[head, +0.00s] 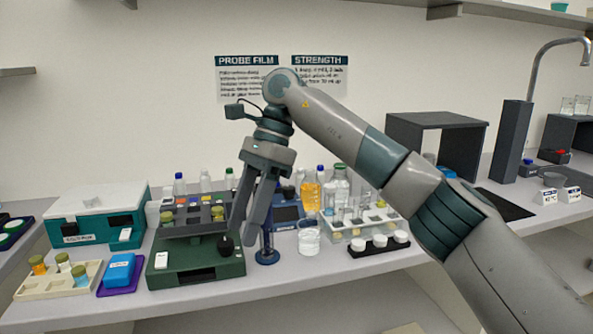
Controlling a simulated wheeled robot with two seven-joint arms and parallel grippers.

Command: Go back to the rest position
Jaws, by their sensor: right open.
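My right arm reaches in from the lower right and bends down over the middle of the bench. My right gripper (250,224) points downward with its fingers apart and nothing visible between them. It hangs in front of the right side of the dark green rig (197,266), near a black knob (226,246). I cannot tell whether the fingers touch anything. The fingers hide part of the rig and of the blue stand (267,256) behind. My left gripper is not in view.
A teal and white box (95,215), a beige vial rack (58,281) and a blue block (120,270) stand left. A glass beaker (309,240), a white rack (365,222) and a black tray of white cups (379,245) stand right of the gripper. Bottles line the back.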

